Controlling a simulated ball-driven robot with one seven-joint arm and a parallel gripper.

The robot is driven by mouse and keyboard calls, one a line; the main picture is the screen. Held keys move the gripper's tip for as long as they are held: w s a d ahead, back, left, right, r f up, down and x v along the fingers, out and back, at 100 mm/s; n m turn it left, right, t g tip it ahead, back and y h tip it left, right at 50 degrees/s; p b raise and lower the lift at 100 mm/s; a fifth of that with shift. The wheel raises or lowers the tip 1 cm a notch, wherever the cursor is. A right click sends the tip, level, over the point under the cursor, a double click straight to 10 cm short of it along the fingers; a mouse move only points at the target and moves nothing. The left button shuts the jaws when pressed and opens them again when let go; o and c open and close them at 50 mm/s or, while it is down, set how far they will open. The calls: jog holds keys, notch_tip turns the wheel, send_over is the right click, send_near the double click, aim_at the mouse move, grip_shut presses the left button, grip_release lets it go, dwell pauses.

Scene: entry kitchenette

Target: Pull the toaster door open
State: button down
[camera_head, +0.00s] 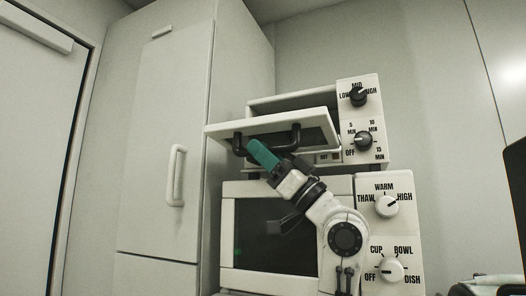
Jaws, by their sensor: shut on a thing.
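The toaster (368,134) is the white oven on top, with two black knobs on its right panel. Its door (318,124) is tilted outward from the body, with a gap above it into the interior. A black bar handle (296,138) runs along the door's lower front. My gripper (254,146), with green fingers, reaches up from below and is shut on the handle near its left part. The fingers partly cover the handle, so the exact contact is hard to see.
A white microwave (228,240) with two white knobs stands directly below the toaster, partly behind my arm. A tall white cabinet or fridge (160,150) with a vertical handle (175,175) stands close on the left. The wall right of the toaster is bare.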

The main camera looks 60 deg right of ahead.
jog(key=shift+d+f, duration=0.15)
jog(key=shift+f, duration=0.25)
jog(key=c, duration=1.1)
grip_release()
jog(key=b+v, duration=0.1)
jog(key=v, duration=1)
jog(key=shift+r, duration=0.1)
jog(key=shift+s, duration=0.1)
